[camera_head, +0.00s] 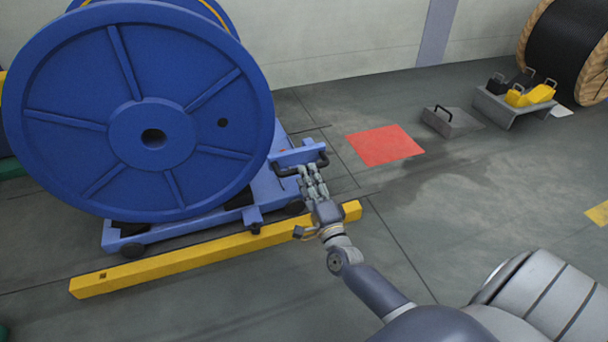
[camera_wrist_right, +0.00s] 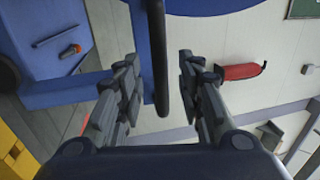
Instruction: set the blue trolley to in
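The blue trolley (camera_head: 270,198) stands at the left in the head view and carries a large blue reel (camera_head: 75,120). Its raised end has a light blue crossbar (camera_head: 298,156) with black handles at both ends. My right gripper (camera_head: 312,178) is at this crossbar, close to the right black handle. In the right wrist view the fingers of my right gripper (camera_wrist_right: 158,85) are spread apart. A black handle bar (camera_wrist_right: 158,60) shows between them, with gaps on both sides. My left gripper is not in view.
A yellow beam (camera_head: 190,262) lies on the floor along the trolley's near side. A red floor patch (camera_head: 385,145) is beyond the handle. A grey block (camera_head: 452,122), a stand with yellow blocks (camera_head: 530,95) and a black cable drum (camera_head: 565,50) are back right. The floor between is clear.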

